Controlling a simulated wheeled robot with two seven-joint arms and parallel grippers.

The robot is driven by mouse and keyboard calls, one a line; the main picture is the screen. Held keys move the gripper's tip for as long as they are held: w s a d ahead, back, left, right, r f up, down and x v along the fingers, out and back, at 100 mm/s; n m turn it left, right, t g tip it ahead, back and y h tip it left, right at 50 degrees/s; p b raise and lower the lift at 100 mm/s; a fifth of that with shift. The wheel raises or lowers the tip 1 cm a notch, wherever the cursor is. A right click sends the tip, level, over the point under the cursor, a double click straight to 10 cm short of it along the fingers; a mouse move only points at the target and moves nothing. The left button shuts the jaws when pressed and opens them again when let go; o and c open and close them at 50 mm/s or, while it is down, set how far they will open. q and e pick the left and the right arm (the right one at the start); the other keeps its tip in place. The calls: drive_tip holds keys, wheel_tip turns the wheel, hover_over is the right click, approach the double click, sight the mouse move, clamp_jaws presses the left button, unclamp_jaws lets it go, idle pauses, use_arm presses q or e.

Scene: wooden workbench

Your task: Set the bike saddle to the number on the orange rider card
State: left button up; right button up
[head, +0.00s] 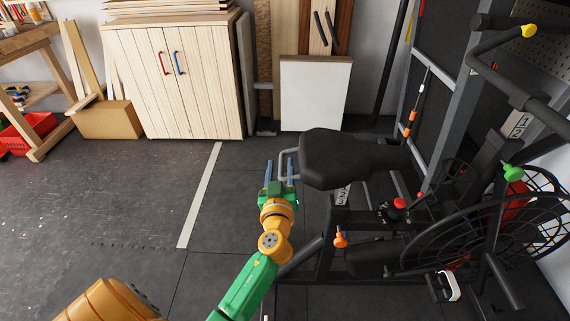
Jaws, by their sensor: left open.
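The black bike saddle (340,160) stands left of the exercise bike's frame, with a grey bar loop (288,152) at its left end. My left gripper (279,168), green with blue fingers, is open beside this loop. The fingers point away from me, and one overlaps the loop in the picture; I cannot tell whether they touch. A white label with dark marks (342,196) shows under the saddle, too small to read. An orange knob (340,240) sits lower on the frame. I cannot make out an orange rider card. My right gripper is not in view.
The bike's fan wheel (500,225) and handlebar (482,50) fill the right side. A wooden cabinet (180,80) and a white board (315,95) stand at the back. A workbench (30,45) and red crate (28,130) are at the left. The dark floor left of the bike is clear.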

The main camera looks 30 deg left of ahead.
use_arm(q)
drive_tip(key=shift+w+a, duration=0.25)
drive_tip(key=shift+w, duration=0.3)
clamp_jaws()
drive_tip(key=shift+f, duration=0.1)
idle(0.9)
